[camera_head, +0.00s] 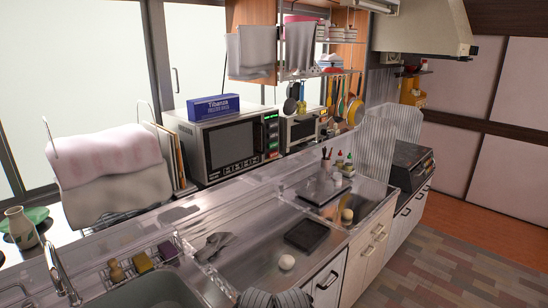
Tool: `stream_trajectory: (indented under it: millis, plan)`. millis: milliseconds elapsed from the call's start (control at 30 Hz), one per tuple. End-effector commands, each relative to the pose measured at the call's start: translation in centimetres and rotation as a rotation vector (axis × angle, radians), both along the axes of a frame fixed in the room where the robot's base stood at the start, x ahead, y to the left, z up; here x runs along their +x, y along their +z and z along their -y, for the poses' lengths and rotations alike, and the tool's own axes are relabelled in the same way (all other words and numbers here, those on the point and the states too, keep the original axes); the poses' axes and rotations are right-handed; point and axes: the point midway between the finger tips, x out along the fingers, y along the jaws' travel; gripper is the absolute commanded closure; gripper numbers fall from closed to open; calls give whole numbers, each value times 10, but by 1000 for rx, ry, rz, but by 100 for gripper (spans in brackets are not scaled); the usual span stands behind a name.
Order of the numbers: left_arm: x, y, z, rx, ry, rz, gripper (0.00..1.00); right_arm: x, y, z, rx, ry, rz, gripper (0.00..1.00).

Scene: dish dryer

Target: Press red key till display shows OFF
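A large silver appliance (224,110) with a dark window stands on the counter against the windows. Its narrow control panel (270,135) is on the right side of its front. A small green-lit display (271,117) sits near the top of that panel. Small keys below it include reddish spots (273,146), too small to read or to tell apart. The text on the display is not legible. Neither of my grippers can be identified in the view, and nothing is seen touching the panel.
A blue box (213,107) lies on the appliance. A smaller oven (300,131) stands to its right. A hanging rack with cloths (252,50) is above. A sink (150,290) and steel counter (250,262) lie in front. A dark ribbed object (272,299) at the bottom edge is unclear.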

Motion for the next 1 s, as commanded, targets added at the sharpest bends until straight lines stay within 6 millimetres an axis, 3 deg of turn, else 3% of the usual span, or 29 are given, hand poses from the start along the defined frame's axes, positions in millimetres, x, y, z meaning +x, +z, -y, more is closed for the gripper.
stream_trajectory:
  millis: [33,333,1000]
  plan:
    - [0,0,0,0,0,0,68,0,0,0,0,0,0,50]
    - [0,0,0,0,0,0,100,0,0,0,0,0,0,50]
    - [0,0,0,0,0,0,100,0,0,0,0,0,0,50]
